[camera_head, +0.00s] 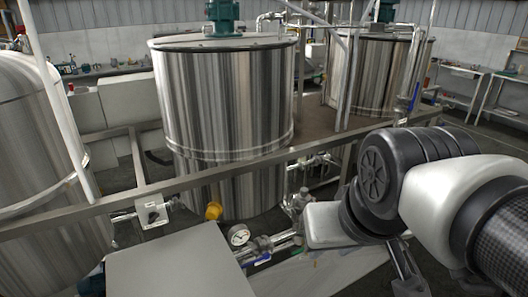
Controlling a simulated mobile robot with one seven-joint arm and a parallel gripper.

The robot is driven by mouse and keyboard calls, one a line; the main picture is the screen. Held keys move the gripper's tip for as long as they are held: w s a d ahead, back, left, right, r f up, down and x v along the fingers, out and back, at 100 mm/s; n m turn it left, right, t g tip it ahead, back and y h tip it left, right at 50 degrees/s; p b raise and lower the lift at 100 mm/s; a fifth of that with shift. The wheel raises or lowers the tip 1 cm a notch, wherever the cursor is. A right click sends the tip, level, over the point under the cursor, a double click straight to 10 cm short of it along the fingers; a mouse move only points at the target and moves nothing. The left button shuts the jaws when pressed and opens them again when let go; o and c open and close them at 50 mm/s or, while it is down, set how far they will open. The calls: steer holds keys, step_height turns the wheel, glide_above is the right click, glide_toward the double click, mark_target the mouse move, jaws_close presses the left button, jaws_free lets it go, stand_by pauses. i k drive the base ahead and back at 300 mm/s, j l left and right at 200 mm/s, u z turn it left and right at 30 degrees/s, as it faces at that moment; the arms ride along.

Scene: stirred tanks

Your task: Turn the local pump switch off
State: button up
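A small light grey box with a dark knob (152,213), which looks like the local pump switch, is fixed at the front rail, left of the middle tank. The knob is too small for me to tell its setting. My arm comes in from the right edge and bends in front of the right-hand pipework. A dark part at the end of my arm, probably my gripper (405,272), is low at the right, well apart from the switch box. Its fingertips cannot be made out clearly.
A metal rail (80,213) runs across in front of the steel tanks (225,105). A pressure gauge (239,235), a yellow-orange knob (213,211) and pipes with blue-handled valves lie between the switch box and my arm. A flat grey surface (180,268) fills the lower front.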

mark_target(153, 216)
steer(key=l, duration=0.55)
steer(key=i+l+u, duration=0.1)
steer(key=l, duration=0.45)
steer(key=i+l, duration=0.15)
steer(key=l, duration=0.25)
steer(key=i+l+u, duration=0.1)
steer(key=l, duration=0.3)
steer(key=i+l, duration=0.15)
steer(key=l, duration=0.25)
steer(key=i+l, duration=0.1)
steer(key=l, duration=0.3)
steer(key=u, duration=1.85)
steer(key=i+j+z, duration=0.45)
steer(key=j, duration=0.3)
steer(key=i, duration=0.1)
